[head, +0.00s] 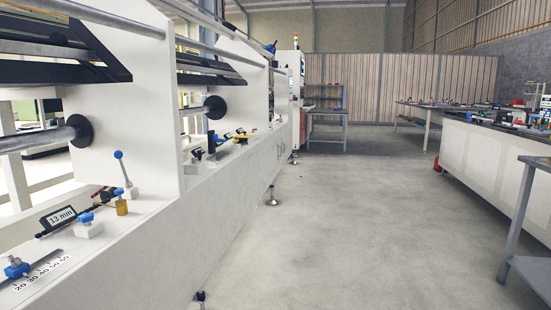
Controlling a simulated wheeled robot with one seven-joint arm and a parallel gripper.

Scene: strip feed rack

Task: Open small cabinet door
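The long white machine (190,240) runs along the left side of the head view and away from me. Its lower front is made of white panels. Towards its far end there is a small panel area (281,150) with faint outlines, too small to tell whether it is a cabinet door. I cannot make out any clearly open door. My gripper is not in view.
A bare grey floor (360,220) lies open between the machine and the white workbench (480,160) on the right. A grey metal table (520,230) stands at the near right. A blue shelf bench (325,112) stands at the back. Machine feet (271,199) stick out slightly.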

